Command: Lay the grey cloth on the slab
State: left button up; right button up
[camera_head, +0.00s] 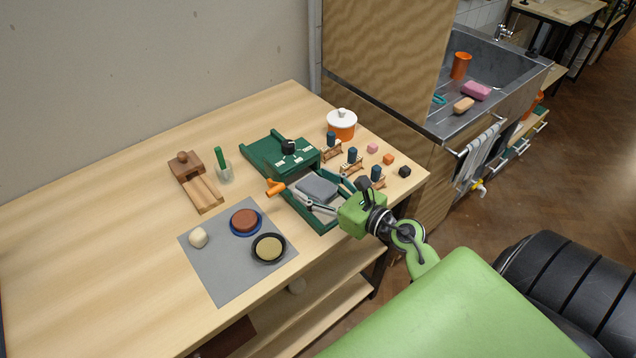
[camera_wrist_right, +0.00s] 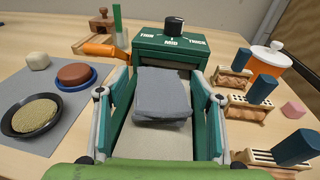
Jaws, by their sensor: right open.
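The grey cloth (camera_head: 318,187) is a folded, thick pad lying on the bed of the green slab roller (camera_head: 268,156); it also shows in the right wrist view (camera_wrist_right: 162,95). Under and in front of it is a pale flat surface (camera_wrist_right: 152,140); I cannot tell whether this is the slab or the bare bed. My right gripper (camera_head: 328,194) is open over the tray, its fingers on either side of the cloth. In the right wrist view no contact is clear. My left gripper is out of view.
The roller's orange handle (camera_head: 275,187) sticks out left. A grey mat (camera_head: 213,277) holds a pale ball, a red-brown disc and a black dish. Small stamps, coloured cubes and an orange lidded pot (camera_head: 342,126) stand to the right. The table's left part is clear.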

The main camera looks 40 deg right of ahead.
jog(key=v, duration=1.2)
jog(key=shift+f, duration=0.1)
